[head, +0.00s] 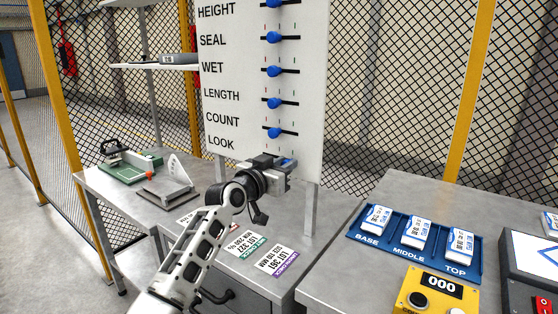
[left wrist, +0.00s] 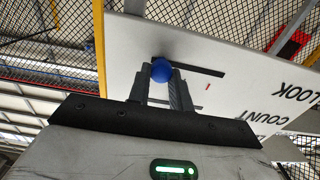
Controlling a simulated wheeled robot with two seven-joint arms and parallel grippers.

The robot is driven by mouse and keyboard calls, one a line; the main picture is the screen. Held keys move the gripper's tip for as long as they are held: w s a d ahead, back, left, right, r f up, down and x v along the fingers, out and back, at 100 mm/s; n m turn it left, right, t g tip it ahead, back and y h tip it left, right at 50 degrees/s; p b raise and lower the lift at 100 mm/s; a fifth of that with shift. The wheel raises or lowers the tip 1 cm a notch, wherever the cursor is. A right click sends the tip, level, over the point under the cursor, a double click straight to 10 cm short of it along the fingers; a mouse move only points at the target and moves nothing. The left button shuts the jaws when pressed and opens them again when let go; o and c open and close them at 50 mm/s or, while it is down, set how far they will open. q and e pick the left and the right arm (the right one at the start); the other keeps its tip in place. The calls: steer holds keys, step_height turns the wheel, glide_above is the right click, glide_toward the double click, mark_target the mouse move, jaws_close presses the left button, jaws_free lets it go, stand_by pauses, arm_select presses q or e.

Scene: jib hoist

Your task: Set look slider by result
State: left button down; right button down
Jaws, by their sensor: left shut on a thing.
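The white board (head: 230,75) has labelled rows, with LOOK the lowest. My left gripper (head: 284,163) is at the LOOK row and mostly covers its slider; a bit of the blue knob (head: 288,162) shows there. In the left wrist view, the blue LOOK knob (left wrist: 161,71) sits between the fingertips of my left gripper (left wrist: 160,78), which is shut on it. The knob is at the slot end away from the LOOK label, and the dark slot (left wrist: 200,68) runs off to its right. My right gripper is not in view.
Several other blue knobs, such as the COUNT knob (head: 274,132), sit in the rows above. Lot cards (head: 276,259) lie on the bench below the board. A blue tray (head: 396,228) and a yellow counter box (head: 437,293) stand on the right bench.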

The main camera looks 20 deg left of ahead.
arm_select(q)
steer(key=c, duration=1.2)
jaws_free()
steer(key=shift+s+d, duration=0.1)
steer(key=shift+d, duration=0.15)
steer(key=shift+c, duration=0.2)
steer(key=shift+a, duration=0.1)
steer(key=b+v, duration=0.1)
steer(key=v, duration=1.5)
steer(key=s+d+f+g+y, duration=0.1)
steer(key=s+f, duration=0.2)
steer(key=f, duration=0.4)
steer(key=s+d+f+n+g, duration=0.1)
steer(key=s+d+f, duration=0.1)
steer(key=s+f, duration=0.35)
steer(key=s+d+f+g+y, duration=0.1)
steer(key=f+g, duration=0.1)
steer(key=f, duration=0.7)
steer(key=s+d+f+g, duration=0.1)
steer(key=s+d+f, duration=0.1)
steer(key=s+f, duration=0.4)
steer(key=s+d+f+g+y, duration=0.1)
steer(key=s+f, duration=0.4)
steer(key=s, duration=0.5)
steer(key=shift+d+f+g, duration=0.3)
steer(key=shift+d+f, duration=0.1)
